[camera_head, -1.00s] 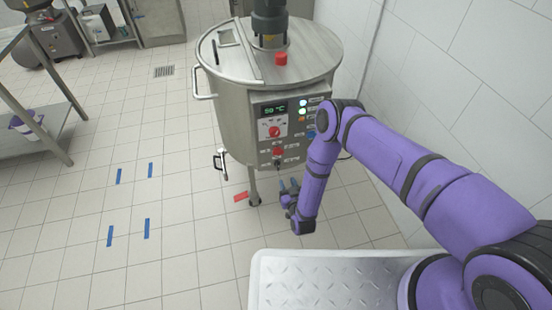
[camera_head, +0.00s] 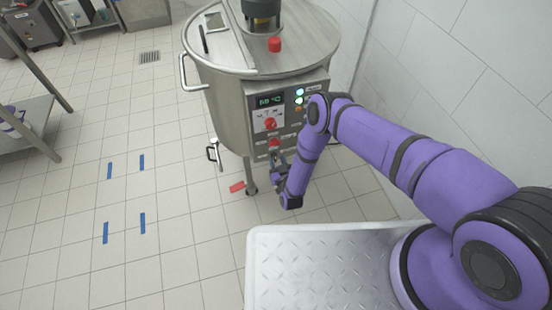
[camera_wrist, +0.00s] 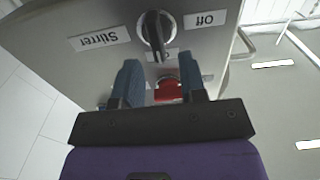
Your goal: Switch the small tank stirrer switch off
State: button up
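The small tank (camera_head: 228,108) is a round steel vessel with a control panel (camera_head: 285,100) on its front. In the wrist view, the stirrer switch (camera_wrist: 156,30) is a black rotary knob on a round base between the upside-down labels "Stirrer" (camera_wrist: 98,39) and "Off" (camera_wrist: 205,19). Its grip runs nearly upright in the picture; which setting it points to is unclear. My gripper (camera_head: 278,160) is at the panel's lower edge. In the wrist view my gripper (camera_wrist: 160,62) is open, its two blue fingers apart, tips just short of the knob, nothing held.
A red knob or button (camera_wrist: 167,90) shows between my fingers. The panel also carries a lit display (camera_head: 270,100), a red knob (camera_head: 270,123) and lit buttons. A tank handle (camera_head: 190,72) sticks out left. Tiled wall is close on the right; floor at left is open.

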jog(key=shift+x, duration=1)
grip_shut()
